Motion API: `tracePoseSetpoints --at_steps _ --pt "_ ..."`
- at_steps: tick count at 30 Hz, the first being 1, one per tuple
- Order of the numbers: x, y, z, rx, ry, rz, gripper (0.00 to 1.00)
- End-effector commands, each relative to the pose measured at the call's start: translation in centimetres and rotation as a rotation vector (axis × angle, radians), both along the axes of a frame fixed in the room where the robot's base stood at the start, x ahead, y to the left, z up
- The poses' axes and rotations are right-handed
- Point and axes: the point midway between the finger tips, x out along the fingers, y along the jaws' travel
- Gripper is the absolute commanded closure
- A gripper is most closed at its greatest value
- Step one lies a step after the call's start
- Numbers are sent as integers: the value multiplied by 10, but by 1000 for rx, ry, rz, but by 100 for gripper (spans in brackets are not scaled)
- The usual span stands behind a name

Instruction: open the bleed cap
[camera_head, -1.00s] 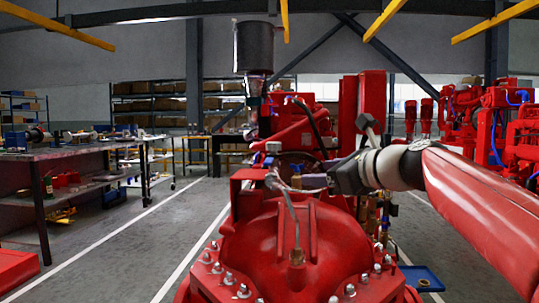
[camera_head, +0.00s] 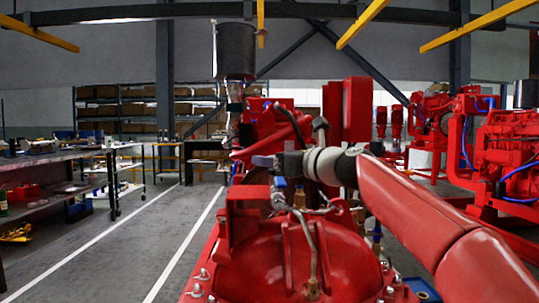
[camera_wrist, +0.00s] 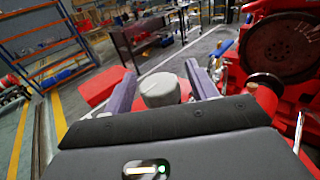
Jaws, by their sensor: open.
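A grey round cap (camera_wrist: 160,90), which looks like the bleed cap, shows in the wrist view with a line across its top. It lies between the two purple-grey fingers of my gripper (camera_wrist: 160,72), with a visible gap on each side. My gripper is open; I cannot tell how far the cap lies beyond the fingers. In the head view my gripper (camera_head: 264,161) is above the red pump housing (camera_head: 272,262), pointing left, and the cap cannot be made out there.
A thin metal pipe (camera_head: 311,245) rises from the housing, near a brass fitting (camera_head: 299,197). A tall exhaust stack (camera_head: 235,52) stands behind. A workbench (camera_head: 60,165) is at the left, with clear floor between. Other red machines (camera_head: 500,150) stand at the right.

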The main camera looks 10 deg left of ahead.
Motion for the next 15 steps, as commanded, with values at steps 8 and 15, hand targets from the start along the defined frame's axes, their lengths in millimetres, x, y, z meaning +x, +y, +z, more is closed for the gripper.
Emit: tracePoseSetpoints --at_steps 8,15 --pt "6 9 0 0 0 -2 42" --pt "5 9 -1 -1 -1 -1 57"
